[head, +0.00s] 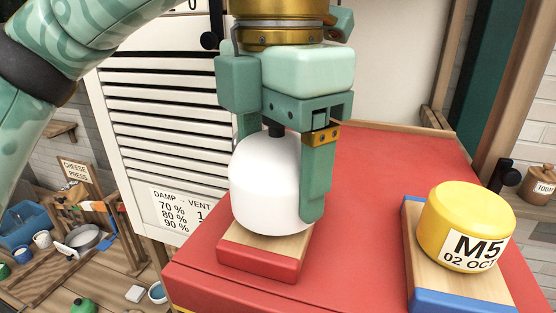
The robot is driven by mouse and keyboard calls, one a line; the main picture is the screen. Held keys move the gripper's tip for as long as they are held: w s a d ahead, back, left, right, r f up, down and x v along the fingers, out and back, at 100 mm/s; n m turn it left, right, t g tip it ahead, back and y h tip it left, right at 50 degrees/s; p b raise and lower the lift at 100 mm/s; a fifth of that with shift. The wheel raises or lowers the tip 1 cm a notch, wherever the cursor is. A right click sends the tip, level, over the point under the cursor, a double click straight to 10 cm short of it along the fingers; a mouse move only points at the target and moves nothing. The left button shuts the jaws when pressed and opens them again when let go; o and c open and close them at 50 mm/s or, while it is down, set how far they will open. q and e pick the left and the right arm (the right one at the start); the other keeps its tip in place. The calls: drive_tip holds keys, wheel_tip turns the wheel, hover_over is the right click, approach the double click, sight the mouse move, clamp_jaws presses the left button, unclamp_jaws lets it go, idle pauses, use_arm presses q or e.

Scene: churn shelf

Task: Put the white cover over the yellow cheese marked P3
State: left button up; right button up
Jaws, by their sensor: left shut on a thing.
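The white cover (264,185) is a smooth dome with a dark knob on top. My left gripper (282,142) is shut on the knob from above, with one finger down the cover's right side. The cover is upright over a wooden board with a red front (258,262). Whether its rim touches the board is hard to tell. No cheese marked P3 shows; anything under the cover is hidden. A yellow cheese marked M5 (466,222) stands uncovered on a blue-ended board at the right. My right gripper is not in view.
Both boards lie on a red shelf top (365,165), which is bare between them and behind. A white louvred vent (160,120) stands at the back left. A wooden bench with tools and pans (80,235) is lower left. A labelled jar (537,186) is far right.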

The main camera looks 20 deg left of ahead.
use_arm(q)
drive_tip(key=shift+f+b, duration=0.3)
drive_tip(key=shift+f, duration=0.2)
idle(0.3)
drive_tip(key=o, duration=1.1)
drive_tip(key=shift+c, duration=0.2)
drive_tip(key=shift+r, duration=0.1)
wheel_tip(320, 180, up, 15)
drive_tip(key=shift+r+p, duration=0.15)
drive_tip(key=shift+p, duration=0.2)
drive_tip(key=shift+r, duration=0.45)
